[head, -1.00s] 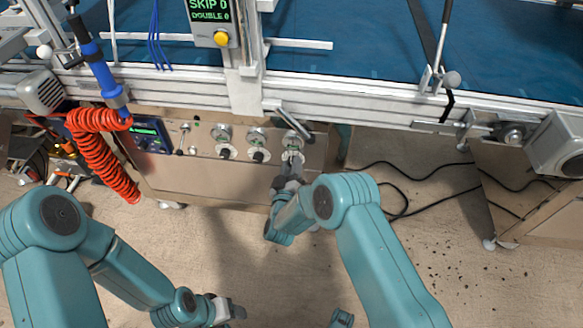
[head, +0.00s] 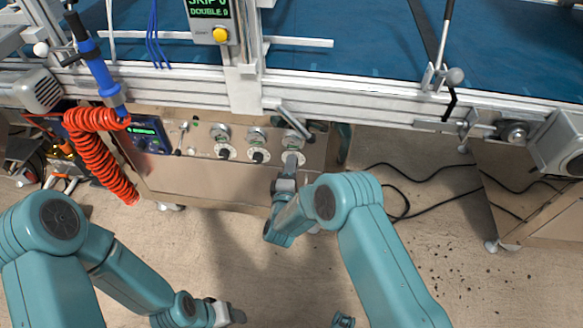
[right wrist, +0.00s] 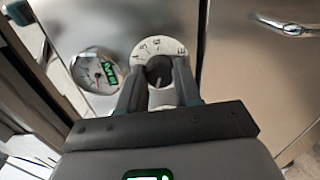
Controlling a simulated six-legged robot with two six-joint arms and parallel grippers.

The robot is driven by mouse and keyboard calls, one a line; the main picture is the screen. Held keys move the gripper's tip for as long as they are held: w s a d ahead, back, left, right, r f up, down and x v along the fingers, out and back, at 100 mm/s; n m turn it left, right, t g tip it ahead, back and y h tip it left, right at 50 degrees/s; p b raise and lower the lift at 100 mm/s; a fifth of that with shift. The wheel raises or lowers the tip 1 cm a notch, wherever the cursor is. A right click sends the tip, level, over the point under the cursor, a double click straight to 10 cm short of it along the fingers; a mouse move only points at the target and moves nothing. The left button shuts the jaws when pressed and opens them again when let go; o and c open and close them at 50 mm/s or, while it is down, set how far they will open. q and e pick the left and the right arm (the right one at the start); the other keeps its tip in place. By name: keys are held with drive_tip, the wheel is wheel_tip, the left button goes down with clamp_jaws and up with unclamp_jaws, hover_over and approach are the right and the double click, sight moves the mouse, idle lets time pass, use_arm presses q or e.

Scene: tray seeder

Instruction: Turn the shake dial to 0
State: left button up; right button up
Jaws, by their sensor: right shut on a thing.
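The control panel (head: 215,178) has three round dials with white scale plates and dark knobs. My right gripper (head: 290,172) reaches the rightmost dial (head: 297,157). In the right wrist view its fingers (right wrist: 159,85) are shut on the dark knob (right wrist: 159,70), one on each side. The white scale plate (right wrist: 152,47) shows behind the knob with small marks; I cannot read the setting surely. The dial's name is not readable. My left gripper (head: 230,313) hangs low at the bottom, away from the panel, and its finger gap is not clear.
A round gauge with a green label (right wrist: 97,70) sits beside the dial. The other two dials (head: 258,155) (head: 226,152) are to the left. A red coiled hose (head: 98,150) hangs at the panel's left. A metal rail (head: 360,108) runs above.

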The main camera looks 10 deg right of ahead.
drive_tip(key=shift+n, duration=2.1)
drive_tip(key=o, duration=1)
drive_tip(key=shift+o, duration=0.2)
drive_tip(key=p+v, duration=0.3)
drive_tip(key=v, duration=1.3)
drive_tip(key=shift+s+p, duration=0.2)
drive_tip(key=shift+p, duration=0.2)
